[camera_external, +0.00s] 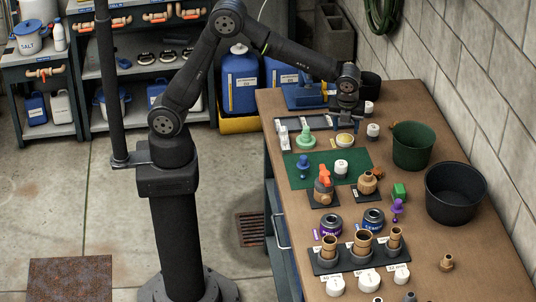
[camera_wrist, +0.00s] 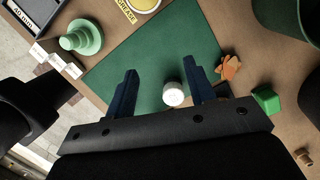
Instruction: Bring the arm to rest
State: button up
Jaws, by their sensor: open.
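My gripper (camera_external: 346,118) hangs over the far part of the brown workbench (camera_external: 425,180), pointing down. In the wrist view its two blue fingers (camera_wrist: 162,80) are spread apart, with nothing held between them. A white cap (camera_wrist: 173,94) shows in the gap between the fingers, but it lies on the green mat (camera_wrist: 190,40) below; it also shows in the external view (camera_external: 341,168). My arm reaches from its column at left across to the bench.
A light green stepped piece (camera_external: 304,138) and a yellow grease pot (camera_external: 344,140) stand near the gripper. A green bucket (camera_external: 413,147) and black tub (camera_external: 456,194) stand at right. Valves, tins and pipe fittings crowd the nearer bench. A concrete block wall (camera_external: 470,80) borders the right.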

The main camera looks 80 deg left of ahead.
jog(key=s+d+n+h, duration=0.1)
jog(key=s+n+h, duration=0.1)
jog(key=s, duration=0.2)
jog(key=s+d+n+h, duration=0.2)
jog(key=s, duration=0.3)
jog(key=s+d+n+h, duration=0.2)
jog(key=s, duration=0.3)
jog(key=shift+s+d+h, duration=0.15)
jog(key=shift+d+h, duration=0.1)
jog(key=shift+h, duration=0.05)
jog(key=w+a+m+t+y, duration=0.1)
jog(key=w+a+m+y, duration=0.25)
jog(key=w, duration=0.55)
jog(key=w+a+m+y, duration=0.2)
jog(key=w+m+y, duration=0.25)
jog(key=w, duration=0.45)
jog(key=w+d+r+m+t, duration=0.2)
jog(key=w+r+m+t, duration=0.3)
jog(key=w, duration=0.4)
jog(key=w+d+r+m+t, duration=0.2)
jog(key=w+r+m+t, duration=0.1)
jog(key=w+t, duration=0.4)
jog(key=f, duration=0.1)
jog(key=w+f, duration=0.1)
jog(key=f, duration=0.1)
jog(key=shift+w+f+m+g, duration=0.25)
jog(key=shift+f+m+g, duration=0.05)
jog(key=shift+f+g, duration=0.1)
jog(key=shift+r, duration=0.1)
dwell(0.7)
